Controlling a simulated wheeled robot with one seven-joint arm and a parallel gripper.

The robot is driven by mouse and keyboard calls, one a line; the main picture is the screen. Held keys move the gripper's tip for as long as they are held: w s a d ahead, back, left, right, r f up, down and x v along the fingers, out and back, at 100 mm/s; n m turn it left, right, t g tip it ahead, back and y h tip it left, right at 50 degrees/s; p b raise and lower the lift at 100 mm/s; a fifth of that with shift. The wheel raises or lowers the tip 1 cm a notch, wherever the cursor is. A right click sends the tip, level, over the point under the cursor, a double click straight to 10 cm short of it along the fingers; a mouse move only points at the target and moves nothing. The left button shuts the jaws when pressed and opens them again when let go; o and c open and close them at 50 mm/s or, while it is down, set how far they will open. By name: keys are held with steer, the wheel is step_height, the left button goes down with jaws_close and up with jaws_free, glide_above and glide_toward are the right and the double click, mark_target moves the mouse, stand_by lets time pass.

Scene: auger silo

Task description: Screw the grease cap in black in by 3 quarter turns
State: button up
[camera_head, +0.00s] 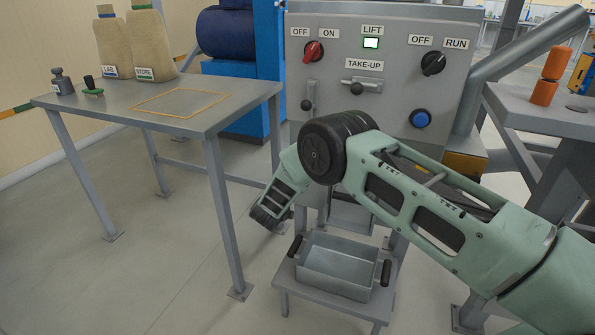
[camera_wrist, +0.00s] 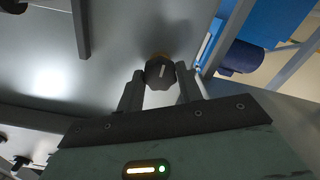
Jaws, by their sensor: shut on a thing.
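The black grease cap (camera_wrist: 160,73) shows in the middle of the wrist view, a dark knob with a pale line on its face. A little brass colour shows behind it, against a grey metal surface (camera_wrist: 110,50). My gripper (camera_wrist: 160,84) is shut on the cap, with one finger on each side. How deep the cap sits is not clear. In the head view the cap is not visible, and my gripper's fingertips are hidden.
The grey control panel (camera_head: 385,70) has knobs, a lever and a blue button. A metal tray (camera_head: 338,268) with black handles stands on a low stand below my arm. An orange item (camera_head: 549,75) stands on a bench at right.

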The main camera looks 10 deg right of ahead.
steer(key=n, duration=1.1)
steer(key=shift+s+f+n, duration=0.1)
steer(key=shift+f+n, duration=0.1)
steer(key=shift+n, duration=0.1)
stand_by(0.4)
steer(key=o, duration=1)
steer(key=shift+r, duration=0.1)
steer(key=p+v, duration=0.2)
steer(key=v, duration=1.5)
steer(key=shift+a, duration=0.2)
steer(key=shift+r, duration=0.1)
